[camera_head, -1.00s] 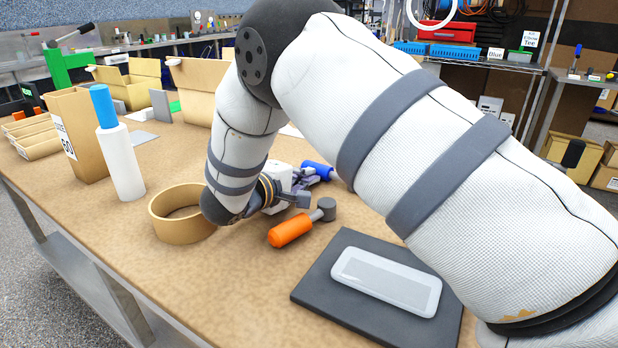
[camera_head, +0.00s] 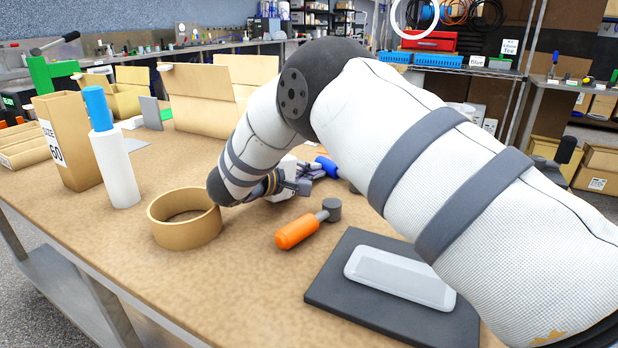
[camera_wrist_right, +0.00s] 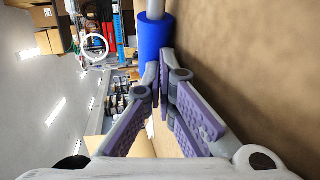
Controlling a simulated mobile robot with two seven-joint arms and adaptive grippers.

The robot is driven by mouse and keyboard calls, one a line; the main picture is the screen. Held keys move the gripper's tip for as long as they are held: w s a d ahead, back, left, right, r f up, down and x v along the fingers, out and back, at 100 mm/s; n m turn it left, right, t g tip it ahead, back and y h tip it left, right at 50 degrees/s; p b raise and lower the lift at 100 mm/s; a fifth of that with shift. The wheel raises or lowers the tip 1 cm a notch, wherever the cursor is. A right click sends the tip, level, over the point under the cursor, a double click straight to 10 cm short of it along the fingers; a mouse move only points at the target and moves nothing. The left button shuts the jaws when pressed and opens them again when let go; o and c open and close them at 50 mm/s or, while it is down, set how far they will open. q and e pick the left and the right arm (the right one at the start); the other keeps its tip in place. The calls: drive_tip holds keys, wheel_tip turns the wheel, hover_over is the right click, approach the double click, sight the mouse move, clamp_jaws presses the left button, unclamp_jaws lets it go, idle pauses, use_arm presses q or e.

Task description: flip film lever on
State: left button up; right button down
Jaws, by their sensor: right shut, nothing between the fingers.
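A blue cylindrical handle (camera_head: 326,166) lies on the workbench just beyond my right gripper (camera_head: 312,172). In the right wrist view the blue handle (camera_wrist_right: 153,42) is large, with a grey rod at its far end. It lies right in front of the purple-padded fingers (camera_wrist_right: 163,72), which are shut with nothing between them. I cannot tell whether the fingertips touch the handle. An orange handle with a grey round end (camera_head: 298,231) is nearer the front. No part is clearly marked as the film lever. My forearm hides part of the bench around the blue handle. My left gripper is out of view.
A tan tape ring (camera_head: 185,235) stands left of my right wrist. A white tube with a blue top (camera_head: 120,172) and a tall carton (camera_head: 72,150) are farther left. A dark mat (camera_head: 335,290) bears a pale tray (camera_head: 400,277).

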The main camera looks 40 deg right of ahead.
drive_tip(key=shift+w+d+r, duration=0.1)
drive_tip(key=shift+w+d, duration=0.15)
drive_tip(key=shift+d, duration=0.75)
drive_tip(key=shift+d+r, duration=0.2)
drive_tip(key=shift+d, duration=0.05)
drive_tip(key=v, duration=0.7)
drive_tip(key=shift+s+a, duration=0.1)
drive_tip(key=shift+a, duration=0.35)
